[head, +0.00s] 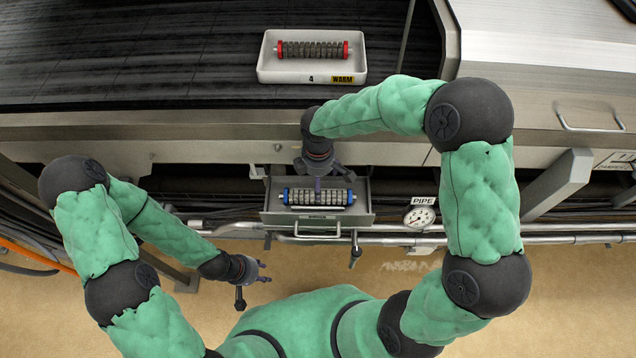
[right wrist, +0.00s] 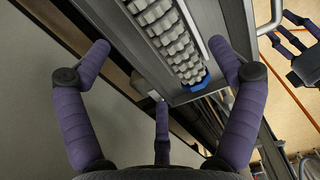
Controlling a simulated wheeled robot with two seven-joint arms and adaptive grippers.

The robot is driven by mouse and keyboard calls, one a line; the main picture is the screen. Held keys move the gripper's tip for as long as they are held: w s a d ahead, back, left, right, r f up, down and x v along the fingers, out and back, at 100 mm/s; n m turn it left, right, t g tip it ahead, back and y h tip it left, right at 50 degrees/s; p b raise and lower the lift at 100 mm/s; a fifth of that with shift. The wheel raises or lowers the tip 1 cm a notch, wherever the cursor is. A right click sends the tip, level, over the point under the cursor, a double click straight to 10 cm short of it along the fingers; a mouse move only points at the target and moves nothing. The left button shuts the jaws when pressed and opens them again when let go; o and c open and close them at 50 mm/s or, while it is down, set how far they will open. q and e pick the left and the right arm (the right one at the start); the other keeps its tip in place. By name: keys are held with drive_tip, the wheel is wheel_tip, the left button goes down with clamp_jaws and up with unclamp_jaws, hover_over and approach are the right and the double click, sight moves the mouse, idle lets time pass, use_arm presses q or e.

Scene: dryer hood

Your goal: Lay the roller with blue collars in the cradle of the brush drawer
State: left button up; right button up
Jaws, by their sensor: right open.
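The roller with blue collars (head: 336,197) lies lengthwise in the open brush drawer (head: 362,208). Whether it is fully down in the cradle I cannot tell. My right gripper (head: 318,188) is above the roller's middle in the head view. In the right wrist view its fingers (right wrist: 160,58) are spread and empty, apart from the roller (right wrist: 168,32), with one blue collar (right wrist: 196,83) showing. The roller's other end is out of that view. My left gripper (head: 262,272) is open and empty, low and left of the drawer; it also shows in the right wrist view (right wrist: 290,32).
A white tray (head: 266,66) labelled 4 WARM holds a roller with red collars (head: 311,50) on the dark belt. A gauge (head: 420,217) marked PIPE and a horizontal pipe (head: 480,240) are right of the drawer. Open floor lies in front.

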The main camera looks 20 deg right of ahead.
drive_tip(key=shift+r+p, duration=0.7)
drive_tip(key=shift+r, duration=1.95)
